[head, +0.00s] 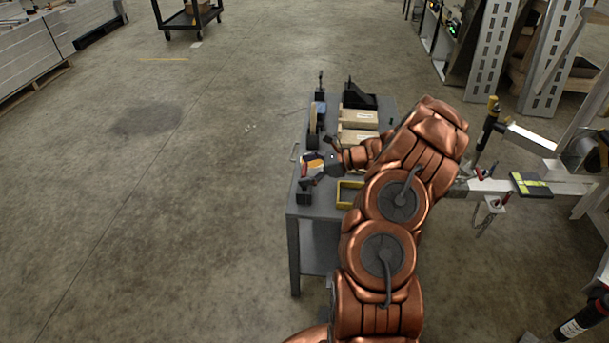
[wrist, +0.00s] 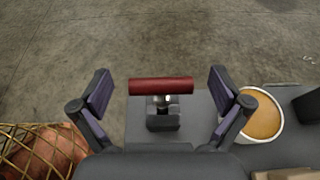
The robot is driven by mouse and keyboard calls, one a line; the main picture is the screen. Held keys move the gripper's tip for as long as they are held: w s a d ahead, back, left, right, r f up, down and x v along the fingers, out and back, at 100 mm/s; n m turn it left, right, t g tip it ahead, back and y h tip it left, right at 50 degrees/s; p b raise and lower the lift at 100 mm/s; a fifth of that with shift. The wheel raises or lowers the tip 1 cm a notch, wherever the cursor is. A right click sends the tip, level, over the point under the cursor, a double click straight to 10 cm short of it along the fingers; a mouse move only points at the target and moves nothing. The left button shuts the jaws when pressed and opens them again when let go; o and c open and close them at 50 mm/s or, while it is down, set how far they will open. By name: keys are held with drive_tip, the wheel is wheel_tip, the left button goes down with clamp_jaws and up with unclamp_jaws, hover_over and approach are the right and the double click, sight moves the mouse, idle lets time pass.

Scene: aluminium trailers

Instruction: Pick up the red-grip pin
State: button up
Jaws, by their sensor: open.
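The red-grip pin shows in the wrist view as a dark red horizontal bar (wrist: 160,86) on a metal stem. It stands in a small dark block (wrist: 163,121) near the edge of a grey bench (wrist: 140,112). My gripper (wrist: 160,83) is open, with one finger on each side of the red bar and visible gaps between. In the head view the red grip (head: 304,170) shows at the bench's left edge, with my gripper (head: 312,169) around it. Whether the fingers are level with the grip is hard to tell.
A white-rimmed round container with an orange top (wrist: 262,115) stands right of the pin in the wrist view. In the head view, cardboard boxes (head: 359,119) and a yellow bin (head: 346,192) sit on the bench. A trailer coupling (head: 520,187) is at right.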

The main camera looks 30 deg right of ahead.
drive_tip(key=shift+c, duration=0.3)
drive_tip(key=c, duration=1)
